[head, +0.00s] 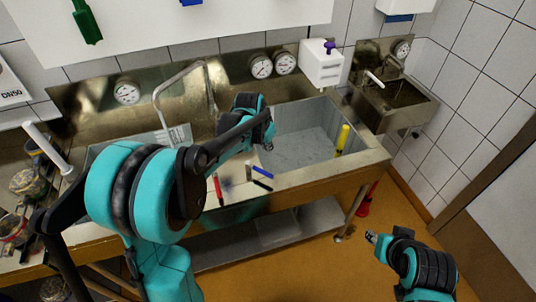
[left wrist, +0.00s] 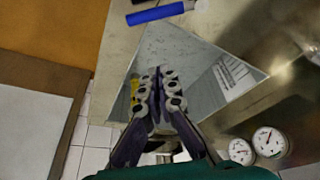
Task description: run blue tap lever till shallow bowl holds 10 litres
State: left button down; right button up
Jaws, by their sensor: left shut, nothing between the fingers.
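I cannot make out a blue tap lever or a shallow bowl in either view. A tall metal swivel spout (head: 182,75) rises behind the left basin, which my left arm partly hides. My left gripper (head: 268,146) is over the sink near the left edge of the grey right basin (head: 305,147). In the left wrist view its fingers (left wrist: 160,75) are shut and empty, with the basin floor (left wrist: 190,70) below them. My right gripper (head: 372,237) is low at the right, over the floor and away from the sink; its finger state is unclear.
A blue marker (head: 263,172), a red one (head: 218,190) and a black one (head: 262,185) lie on the sink's front ledge. A yellow object (head: 342,138) stands in the right basin. Gauges (head: 262,66) and a white dispenser (head: 322,66) are behind. A small handwash basin (head: 395,98) is at right.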

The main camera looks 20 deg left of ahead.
pick_arm(q)
notch_tip(320, 180, down, 9)
jog(key=b, duration=0.2)
jog(key=shift+b, duration=0.4)
jog(key=shift+s+a, duration=0.15)
jog(key=shift+s, duration=0.2)
jog(key=shift+f, duration=0.1)
jog(key=shift+s, duration=0.15)
jog(key=shift+s+a+f, duration=0.1)
jog(key=shift+s+a, duration=0.05)
jog(key=shift+s, duration=0.35)
jog(key=shift+w, duration=0.15)
